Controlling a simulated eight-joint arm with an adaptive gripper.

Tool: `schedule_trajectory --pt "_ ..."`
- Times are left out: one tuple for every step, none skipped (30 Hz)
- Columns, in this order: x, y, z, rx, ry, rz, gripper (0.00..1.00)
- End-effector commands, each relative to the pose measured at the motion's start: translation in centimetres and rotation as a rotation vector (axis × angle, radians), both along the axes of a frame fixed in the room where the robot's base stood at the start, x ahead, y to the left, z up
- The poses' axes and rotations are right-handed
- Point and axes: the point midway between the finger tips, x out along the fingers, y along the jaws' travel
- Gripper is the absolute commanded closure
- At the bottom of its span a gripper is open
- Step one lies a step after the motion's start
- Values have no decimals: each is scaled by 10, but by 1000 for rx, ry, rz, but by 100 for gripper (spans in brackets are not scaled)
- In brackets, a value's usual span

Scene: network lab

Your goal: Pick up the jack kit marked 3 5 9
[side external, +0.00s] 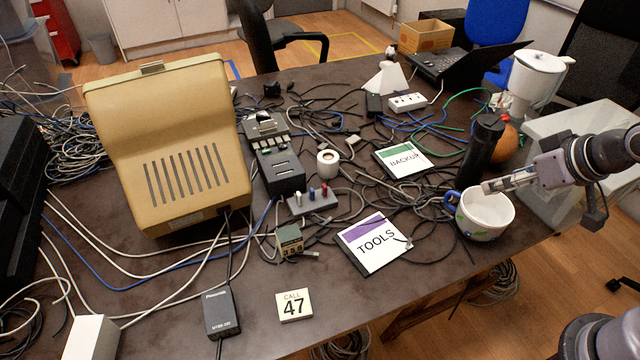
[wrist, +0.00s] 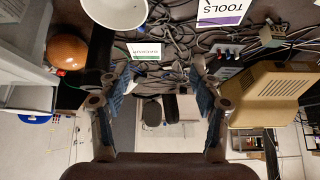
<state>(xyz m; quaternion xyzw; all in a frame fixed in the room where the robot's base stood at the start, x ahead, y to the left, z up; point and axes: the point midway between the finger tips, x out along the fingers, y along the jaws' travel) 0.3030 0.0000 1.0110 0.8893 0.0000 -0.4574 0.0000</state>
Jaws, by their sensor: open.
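I cannot read the marking 3 5 9 on anything, so I cannot tell for sure which thing is the jack kit. A small grey-green box (side external: 290,240) sits among the cables left of the TOOLS case; it also shows at the upper right of the wrist view (wrist: 272,37). A grey block with white, blue and red pegs (side external: 312,201) lies just behind it; its face shows no readable digits. My gripper (side external: 490,187) is open and empty above the white mug at the table's right, well away from both; its spread fingers frame the wrist view (wrist: 163,70).
The white mug (side external: 485,214), black bottle (side external: 482,150) and orange ball (side external: 507,142) crowd my gripper. The TOOLS case (side external: 374,243), BACKUP case (side external: 403,159) and loose cables lie mid-table. The beige terminal (side external: 175,140) stands left. A CALL 47 card (side external: 294,306) lies in front.

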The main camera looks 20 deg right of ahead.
Motion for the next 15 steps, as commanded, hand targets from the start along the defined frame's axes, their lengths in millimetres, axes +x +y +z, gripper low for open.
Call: schedule_trajectory --pt "0 0 0 0 0 0 36" --pt "0 0 0 -1 0 1 36" --pt "1 1 1 -1 2 5 36" --pt "2 2 1 -3 4 10 36" --pt "3 3 3 -6 7 19 36" --pt "7 5 5 -11 13 35 36" --pt "10 8 7 -17 19 51 36" --pt "14 11 9 -23 26 71 36" --pt "20 15 13 -33 39 102 36" --pt "25 20 15 -42 48 129 36" --pt "30 24 18 -51 58 158 36" --pt "38 31 21 -64 73 198 36" --pt "44 36 23 -74 83 229 36" --pt "50 41 25 -84 95 261 36" --pt "57 49 27 -98 108 302 36"
